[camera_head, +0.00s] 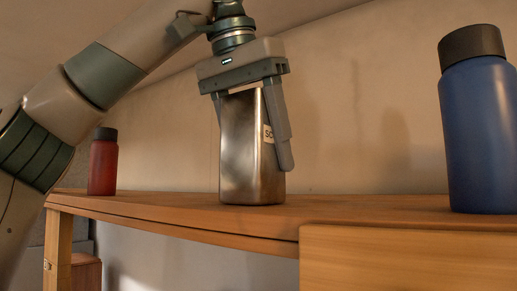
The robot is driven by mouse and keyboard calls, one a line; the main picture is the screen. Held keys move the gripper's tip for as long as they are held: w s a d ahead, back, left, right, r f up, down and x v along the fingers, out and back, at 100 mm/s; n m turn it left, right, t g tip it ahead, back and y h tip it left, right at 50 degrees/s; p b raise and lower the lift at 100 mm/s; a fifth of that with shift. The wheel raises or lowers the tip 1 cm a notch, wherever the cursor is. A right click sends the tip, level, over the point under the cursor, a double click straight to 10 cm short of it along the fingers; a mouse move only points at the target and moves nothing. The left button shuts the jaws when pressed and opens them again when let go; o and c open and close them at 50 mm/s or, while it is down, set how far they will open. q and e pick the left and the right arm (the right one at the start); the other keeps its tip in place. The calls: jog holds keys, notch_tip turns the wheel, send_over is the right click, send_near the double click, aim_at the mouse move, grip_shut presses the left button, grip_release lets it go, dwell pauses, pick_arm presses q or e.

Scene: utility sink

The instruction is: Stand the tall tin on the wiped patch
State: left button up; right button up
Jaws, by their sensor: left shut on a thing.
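I cannot make out the wiped patch on the shelf. My right gripper is not in view.
A red bottle with a dark cap (103,165) stands on the shelf at left. A large blue bottle with a dark cap (480,130) stands at right. The shelf between the tin and the blue bottle is clear. A plain wall (360,100) rises behind.

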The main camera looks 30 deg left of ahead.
aim_at(246, 99)
pick_arm(q)
jog(key=shift+s+d+f, duration=0.1)
jog(key=shift+s, duration=0.05)
jog(key=o, duration=1.3)
jog(key=shift+v, duration=3.7)
